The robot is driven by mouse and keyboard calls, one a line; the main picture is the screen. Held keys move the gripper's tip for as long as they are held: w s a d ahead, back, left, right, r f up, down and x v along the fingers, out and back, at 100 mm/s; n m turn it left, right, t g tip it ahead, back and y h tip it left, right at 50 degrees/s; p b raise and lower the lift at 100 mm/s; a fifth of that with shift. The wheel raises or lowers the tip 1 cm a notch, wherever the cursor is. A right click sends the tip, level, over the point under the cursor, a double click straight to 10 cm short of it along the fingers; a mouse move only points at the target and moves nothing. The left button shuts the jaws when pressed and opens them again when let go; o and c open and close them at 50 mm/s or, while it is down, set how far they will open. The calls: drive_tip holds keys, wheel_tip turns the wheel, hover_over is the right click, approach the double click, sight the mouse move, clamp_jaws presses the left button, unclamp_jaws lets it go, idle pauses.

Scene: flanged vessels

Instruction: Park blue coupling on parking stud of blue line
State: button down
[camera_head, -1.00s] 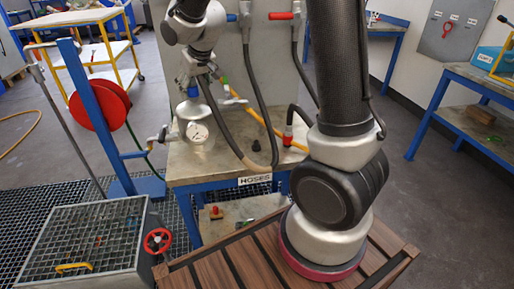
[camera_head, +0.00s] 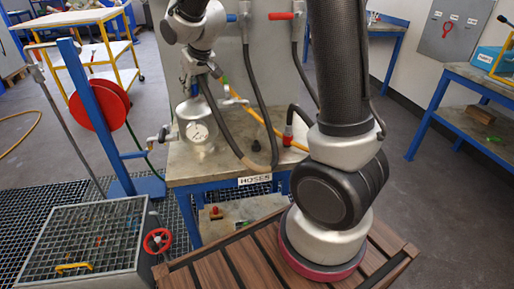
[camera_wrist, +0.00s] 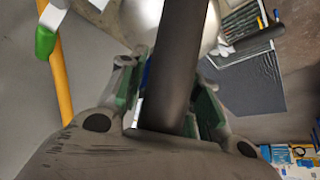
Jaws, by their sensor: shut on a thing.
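My gripper (camera_head: 200,72) is above the round metal vessel with a gauge (camera_head: 197,128) in the head view. In the wrist view my gripper (camera_wrist: 165,95) is shut around a dark cylindrical part with a hose running away from it. A sliver of the blue coupling (camera_wrist: 147,72) shows between the jaws, and the fingers hide most of it. A dark hose (camera_head: 225,132) hangs from the gripper in a loop and rises to the panel near the blue lever (camera_head: 231,17). I cannot make out the parking stud.
A red lever (camera_head: 281,15) is on the panel to the right. A red coupling (camera_head: 288,136) stands on the hose bench (camera_head: 220,168). A yellow hose (camera_head: 262,122) with a green end crosses close to the gripper; it also shows in the wrist view (camera_wrist: 62,85).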

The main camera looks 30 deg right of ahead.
drive_tip(key=shift+r, duration=2.45)
